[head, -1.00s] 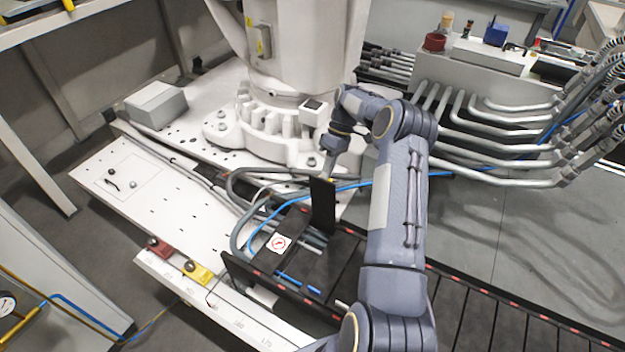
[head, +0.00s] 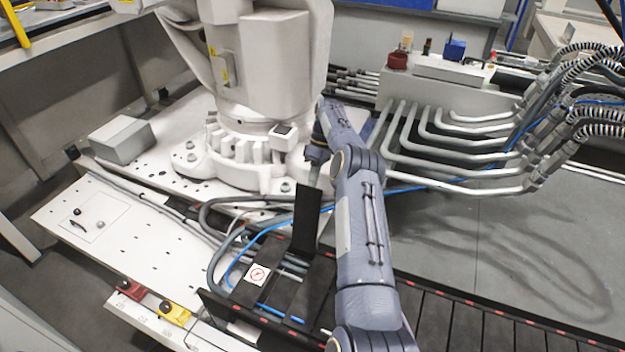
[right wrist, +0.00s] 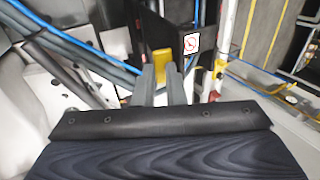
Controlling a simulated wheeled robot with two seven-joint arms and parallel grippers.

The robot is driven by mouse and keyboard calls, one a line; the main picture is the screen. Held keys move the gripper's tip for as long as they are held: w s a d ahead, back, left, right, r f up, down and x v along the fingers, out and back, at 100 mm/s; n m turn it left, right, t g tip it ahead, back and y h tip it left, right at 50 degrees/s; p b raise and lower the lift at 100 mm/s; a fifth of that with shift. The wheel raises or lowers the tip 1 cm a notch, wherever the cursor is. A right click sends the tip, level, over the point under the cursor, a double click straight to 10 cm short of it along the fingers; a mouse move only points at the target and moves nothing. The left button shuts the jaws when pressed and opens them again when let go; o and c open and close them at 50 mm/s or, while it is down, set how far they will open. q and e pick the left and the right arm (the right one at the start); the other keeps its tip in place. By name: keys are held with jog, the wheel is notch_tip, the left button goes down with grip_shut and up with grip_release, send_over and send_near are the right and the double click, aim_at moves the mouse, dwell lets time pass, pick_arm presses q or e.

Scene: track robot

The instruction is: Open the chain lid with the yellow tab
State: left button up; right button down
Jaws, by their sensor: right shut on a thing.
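The chain lid (head: 306,220) is a black flap standing raised, near upright, over the open black cable chain in the head view. Cables and hoses show in the opening beside it. The yellow tab (right wrist: 162,62) shows in the right wrist view between the two grey fingers of my right gripper (right wrist: 161,80). These fingers are shut on the tab. In the head view my right gripper (head: 314,172) is at the lid's upper edge, its tips small and partly hidden. My left gripper is out of view.
Black chain segments (head: 470,318) run to the lower right. A white robot base (head: 240,150) stands behind the chain, with grey pipes (head: 450,150) at right. Red (head: 130,289) and yellow (head: 174,313) blocks sit on the rail at lower left. Blue and grey hoses pass close by the lid.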

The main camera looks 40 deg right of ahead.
aim_at(314, 189)
jog(key=f, duration=0.2)
jog(key=s+f, duration=0.1)
jog(key=shift+a+f+g, duration=0.2)
jog(key=shift+a+g, duration=0.1)
jog(key=shift+a, duration=0.1)
jog(key=c, duration=1.6)
grip_release()
jog(key=shift+o, duration=0.2)
jog(key=shift+r, duration=0.2)
jog(key=r, duration=0.5)
jog(key=shift+w+d+r+p, duration=0.15)
jog(key=shift+w+r+p, duration=0.05)
jog(key=shift+r+p, duration=0.1)
jog(key=s+a+r, duration=0.9)
jog(key=a+r, duration=0.1)
jog(key=shift+s, duration=0.15)
